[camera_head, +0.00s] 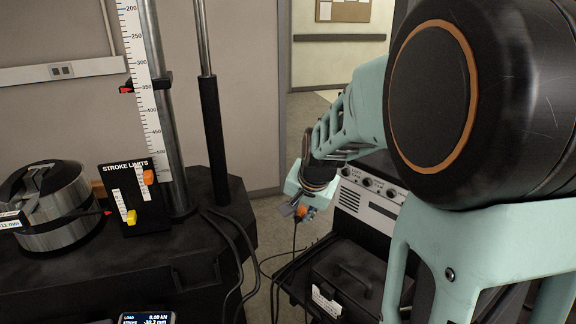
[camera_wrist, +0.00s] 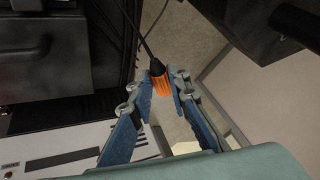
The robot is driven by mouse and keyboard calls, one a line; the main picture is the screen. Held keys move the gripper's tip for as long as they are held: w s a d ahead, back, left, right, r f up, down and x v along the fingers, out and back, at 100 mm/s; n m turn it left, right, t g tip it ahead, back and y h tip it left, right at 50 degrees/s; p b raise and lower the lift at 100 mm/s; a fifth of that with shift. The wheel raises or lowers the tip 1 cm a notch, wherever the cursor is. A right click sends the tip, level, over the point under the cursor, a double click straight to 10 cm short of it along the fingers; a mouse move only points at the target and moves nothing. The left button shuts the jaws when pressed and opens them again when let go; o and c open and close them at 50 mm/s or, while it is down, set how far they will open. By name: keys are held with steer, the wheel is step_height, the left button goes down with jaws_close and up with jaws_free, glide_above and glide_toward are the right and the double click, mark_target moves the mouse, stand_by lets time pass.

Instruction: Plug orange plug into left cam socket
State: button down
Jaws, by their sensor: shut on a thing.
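My gripper (camera_wrist: 163,95) is shut on the orange plug (camera_wrist: 162,82), which sits between the blue fingertips in the wrist view. A black cable runs from the plug's dark end. In the head view the orange plug (camera_head: 301,211) shows small at my gripper (camera_head: 297,212), with its cable hanging down. A grey unit (camera_head: 367,212) stands just right of my gripper, with a row of round sockets along its upper front. The label LEFT CAM (camera_head: 356,171) seems to sit by the leftmost of these. The plug is apart from the sockets.
A black toolbox (camera_head: 345,275) with a handle stands below the grey unit. At left, a black machine table (camera_head: 150,262) holds a metal cylinder (camera_head: 50,205) and a STROKE LIMITS panel (camera_head: 132,197). Loose cables hang between table and unit. The floor behind is clear.

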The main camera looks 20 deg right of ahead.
steer(key=w+d+r+m+p, duration=0.2)
steer(key=w+d+m, duration=0.1)
steer(key=d, duration=0.2)
steer(key=w+d+r+m+t+h+p, duration=0.1)
steer(key=w+d+r+m+p, duration=0.1)
steer(key=d, duration=0.4)
steer(key=shift+w+r+m+t, duration=0.3)
steer(key=shift+w+r+m, duration=0.1)
steer(key=shift+r+m, duration=0.1)
steer(key=shift+d, duration=0.1)
steer(key=c, duration=2.3)
jaws_free()
steer(key=shift+c, duration=0.2)
jaws_close()
